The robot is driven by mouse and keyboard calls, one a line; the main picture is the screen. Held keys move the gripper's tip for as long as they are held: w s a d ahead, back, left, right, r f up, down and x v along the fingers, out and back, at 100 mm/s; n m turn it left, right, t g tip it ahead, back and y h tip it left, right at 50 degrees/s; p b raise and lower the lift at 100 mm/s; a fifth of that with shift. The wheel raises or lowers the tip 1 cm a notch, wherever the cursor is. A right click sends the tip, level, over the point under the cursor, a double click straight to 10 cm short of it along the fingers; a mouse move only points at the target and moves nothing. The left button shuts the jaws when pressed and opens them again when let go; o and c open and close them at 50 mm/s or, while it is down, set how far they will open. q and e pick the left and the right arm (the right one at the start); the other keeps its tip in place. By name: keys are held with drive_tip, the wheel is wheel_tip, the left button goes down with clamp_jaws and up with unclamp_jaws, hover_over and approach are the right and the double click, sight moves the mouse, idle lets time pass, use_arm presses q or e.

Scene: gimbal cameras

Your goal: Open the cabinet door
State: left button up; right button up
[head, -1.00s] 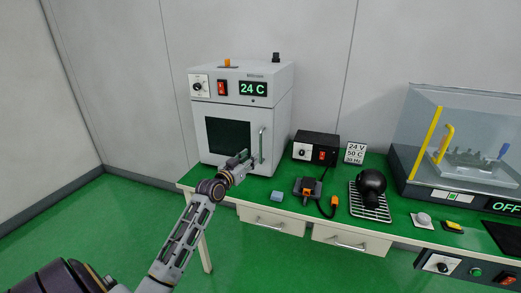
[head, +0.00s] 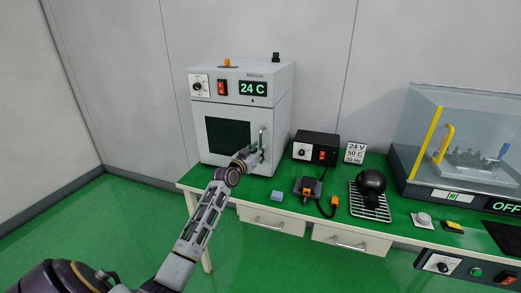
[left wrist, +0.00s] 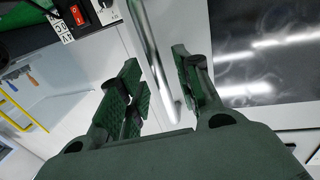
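The cabinet is a white oven-like box (head: 272,87) on the green bench, with a "24 C" display. Its door (head: 212,152) has a dark window and looks shut. A vertical metal bar handle (head: 262,139) is on the door's right side. My left gripper (head: 252,150) is at the handle in the head view and partly covers its lower part. In the left wrist view the handle (left wrist: 150,50) runs down between the two open fingers of the left gripper (left wrist: 165,90). I cannot tell whether either finger touches it. My right gripper is not in view.
On the bench right of the cabinet are a black control box (head: 316,148), a blue block (head: 277,196), a black round device (head: 371,186) on a wire rack and a clear-lidded case (head: 455,130). Drawers (head: 352,240) sit under the bench top. Green floor is free at left.

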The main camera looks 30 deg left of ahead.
use_arm(q)
drive_tip(key=shift+w, duration=0.9)
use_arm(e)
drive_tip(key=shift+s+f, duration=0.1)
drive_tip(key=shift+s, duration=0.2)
use_arm(q)
clamp_jaws()
drive_tip(key=shift+b, duration=0.3)
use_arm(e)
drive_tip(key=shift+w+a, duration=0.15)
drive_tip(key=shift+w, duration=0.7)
